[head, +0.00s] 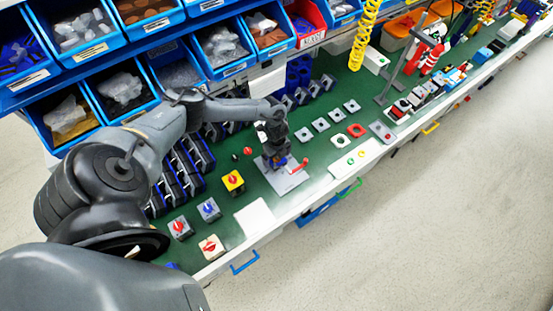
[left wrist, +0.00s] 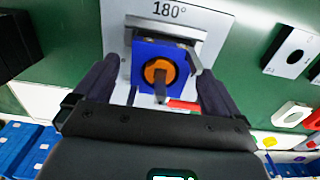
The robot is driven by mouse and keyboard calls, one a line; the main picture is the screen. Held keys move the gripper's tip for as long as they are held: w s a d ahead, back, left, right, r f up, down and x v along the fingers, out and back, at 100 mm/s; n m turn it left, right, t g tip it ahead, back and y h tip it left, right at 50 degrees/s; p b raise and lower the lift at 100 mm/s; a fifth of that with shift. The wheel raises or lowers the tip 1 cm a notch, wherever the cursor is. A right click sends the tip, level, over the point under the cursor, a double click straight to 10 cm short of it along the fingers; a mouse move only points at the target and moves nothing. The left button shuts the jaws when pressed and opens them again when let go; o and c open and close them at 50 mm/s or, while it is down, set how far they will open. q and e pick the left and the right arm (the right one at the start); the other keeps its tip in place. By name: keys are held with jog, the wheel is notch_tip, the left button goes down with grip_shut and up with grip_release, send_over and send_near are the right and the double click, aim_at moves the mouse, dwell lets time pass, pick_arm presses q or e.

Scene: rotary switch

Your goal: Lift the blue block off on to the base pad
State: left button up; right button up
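The blue block (left wrist: 145,52) carries an orange disc with a dark knob. It sits at a grey plate (left wrist: 215,22) marked 180°, which also shows in the head view (head: 291,183). My left gripper (left wrist: 160,75) is over the plate with its two dark fingers spread on either side of the block; I see gaps, so it looks open. In the head view my left gripper (head: 279,160) hides most of the block. A red lever (left wrist: 182,105) sticks out beside the block. A white square pad (head: 254,217) lies bare nearby. My right gripper is out of view.
Several small square plates (head: 320,124) lie to the right. Blue bins (head: 222,47) line the back. The bench's front edge is close.

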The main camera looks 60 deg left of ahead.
pick_arm(q)
jog(key=c, duration=1.2)
notch_tip(320, 180, up, 10)
jog(key=shift+p, duration=0.4)
jog(key=shift+r, duration=0.15)
notch_tip(320, 180, up, 8)
jog(key=p, duration=0.8)
jog(key=shift+r, duration=0.1)
dwell(0.4)
